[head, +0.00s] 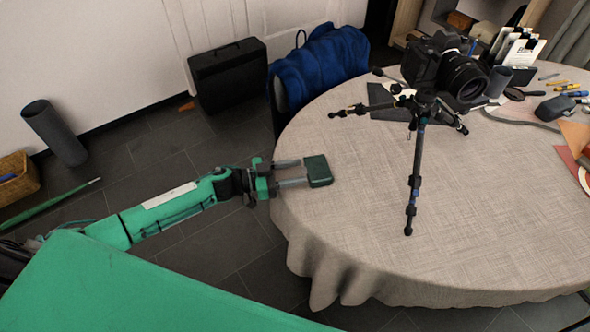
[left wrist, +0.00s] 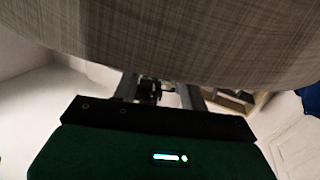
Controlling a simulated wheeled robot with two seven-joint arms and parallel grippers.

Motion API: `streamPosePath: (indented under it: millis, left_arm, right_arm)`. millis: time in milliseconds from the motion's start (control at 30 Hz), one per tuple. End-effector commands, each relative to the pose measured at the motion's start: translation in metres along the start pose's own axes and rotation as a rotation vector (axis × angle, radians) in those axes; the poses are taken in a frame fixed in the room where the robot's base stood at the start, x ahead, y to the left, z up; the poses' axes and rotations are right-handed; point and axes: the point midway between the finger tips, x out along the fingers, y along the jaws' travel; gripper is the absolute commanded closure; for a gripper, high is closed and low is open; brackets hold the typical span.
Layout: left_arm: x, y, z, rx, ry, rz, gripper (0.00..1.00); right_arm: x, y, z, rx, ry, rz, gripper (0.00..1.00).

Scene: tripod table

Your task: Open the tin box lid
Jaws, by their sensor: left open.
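A small dark green box (head: 318,170), which looks like the tin box, is near the left edge of the round table (head: 390,262) in the head view. Its top looks closed; no gap under a lid shows. My left gripper (head: 290,173) is open just left of the box, with two parallel grey fingers apart and pointing at it. The lower finger's tip reaches the box's side in the picture; I cannot tell if they touch. The left wrist view shows the tablecloth across its top and two grey bars, likely the fingers. My right gripper is in neither view.
A tripod (head: 413,185) with a black camera (head: 440,68) stands on the table, right of the box. A grey case (head: 555,107), pens and papers lie at the far right. A chair with a blue jacket (head: 320,62) stands behind. The front tabletop is clear.

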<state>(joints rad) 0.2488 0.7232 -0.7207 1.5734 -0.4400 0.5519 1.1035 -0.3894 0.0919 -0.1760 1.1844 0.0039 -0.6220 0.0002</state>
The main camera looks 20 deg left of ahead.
Motion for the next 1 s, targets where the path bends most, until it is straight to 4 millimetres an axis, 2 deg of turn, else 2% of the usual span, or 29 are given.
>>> streamPosePath:
  millis: [367, 500, 567, 600, 900, 1000]
  left_arm:
    - [0.006, 0.000, 0.000, 0.000, 0.001, 0.000, 0.58]
    - [0.005, 0.000, 0.000, 0.000, 0.000, 0.000, 0.86]
    - [0.005, 0.000, 0.000, 0.000, 0.000, 0.000, 0.98]
    - [0.005, 0.000, 0.000, 0.000, 0.000, 0.000, 1.00]
    - [0.005, 0.000, -0.001, 0.000, -0.004, 0.000, 1.00]
    - [0.005, 0.000, -0.003, 0.000, -0.011, 0.000, 1.00]
  right_arm:
    - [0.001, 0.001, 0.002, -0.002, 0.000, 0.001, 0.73]
    - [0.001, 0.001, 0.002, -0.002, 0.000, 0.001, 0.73]
    - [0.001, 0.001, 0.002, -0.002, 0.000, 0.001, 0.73]
    - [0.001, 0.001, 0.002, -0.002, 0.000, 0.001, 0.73]
    - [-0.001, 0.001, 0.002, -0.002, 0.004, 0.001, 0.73]
    - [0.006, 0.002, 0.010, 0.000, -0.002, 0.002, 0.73]
